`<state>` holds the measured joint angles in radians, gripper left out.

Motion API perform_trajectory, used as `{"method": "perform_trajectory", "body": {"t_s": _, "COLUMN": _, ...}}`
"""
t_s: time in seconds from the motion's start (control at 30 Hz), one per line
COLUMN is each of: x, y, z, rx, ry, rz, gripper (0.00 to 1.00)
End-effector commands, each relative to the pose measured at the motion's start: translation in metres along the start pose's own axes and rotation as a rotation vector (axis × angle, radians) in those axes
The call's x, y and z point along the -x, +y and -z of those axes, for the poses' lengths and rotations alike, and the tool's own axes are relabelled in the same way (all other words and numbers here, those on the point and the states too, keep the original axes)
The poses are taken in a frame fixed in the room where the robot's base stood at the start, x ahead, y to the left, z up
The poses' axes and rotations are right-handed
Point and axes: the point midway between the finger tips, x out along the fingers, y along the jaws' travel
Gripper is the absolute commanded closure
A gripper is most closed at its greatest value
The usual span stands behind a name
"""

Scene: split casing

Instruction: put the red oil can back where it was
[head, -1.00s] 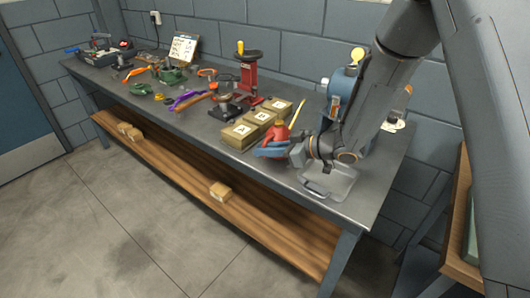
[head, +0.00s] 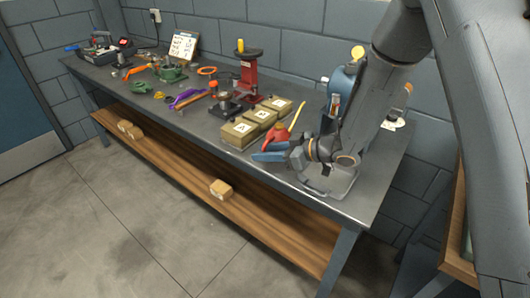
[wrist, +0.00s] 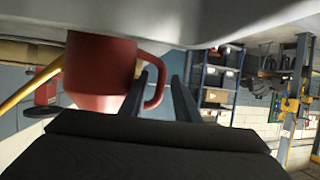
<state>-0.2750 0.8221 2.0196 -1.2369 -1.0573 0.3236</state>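My gripper (head: 267,153) is low over the bench on the near side of the can. In the wrist view its two dark fingers (wrist: 168,95) are apart. The outer bar of the handle shows in the gap between them, with space to the right finger. Part of the can's lower body is hidden behind my gripper in the head view.
Labelled boxes (head: 239,134) stand left of and behind the can. A red stand (head: 249,75) is further back. A blue machine (head: 341,82) is behind my arm. Tools crowd the left part of the bench.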

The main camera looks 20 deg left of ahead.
Motion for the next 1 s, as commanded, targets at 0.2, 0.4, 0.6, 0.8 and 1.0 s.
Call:
{"method": "perform_trajectory", "body": {"t_s": 0.2, "x": 0.022, "y": 0.002, "z": 0.002, "rx": 0.001, "ry": 0.001, "rz": -0.004, "gripper": 0.71}}
{"method": "perform_trajectory", "body": {"t_s": 0.4, "x": 0.064, "y": 0.002, "z": 0.001, "rx": 0.0, "ry": 0.001, "rz": -0.005, "gripper": 0.71}}
{"method": "perform_trajectory", "body": {"t_s": 0.6, "x": 0.1, "y": 0.001, "z": 0.002, "rx": 0.001, "ry": 0.001, "rz": -0.003, "gripper": 0.71}}
{"method": "perform_trajectory", "body": {"t_s": 0.8, "x": 0.118, "y": 0.001, "z": 0.002, "rx": -0.001, "ry": 0.0, "rz": -0.001, "gripper": 0.71}}
{"method": "perform_trajectory", "body": {"t_s": 1.0, "x": 0.121, "y": 0.0, "z": 0.002, "rx": 0.0, "ry": -0.001, "rz": -0.001, "gripper": 0.71}}
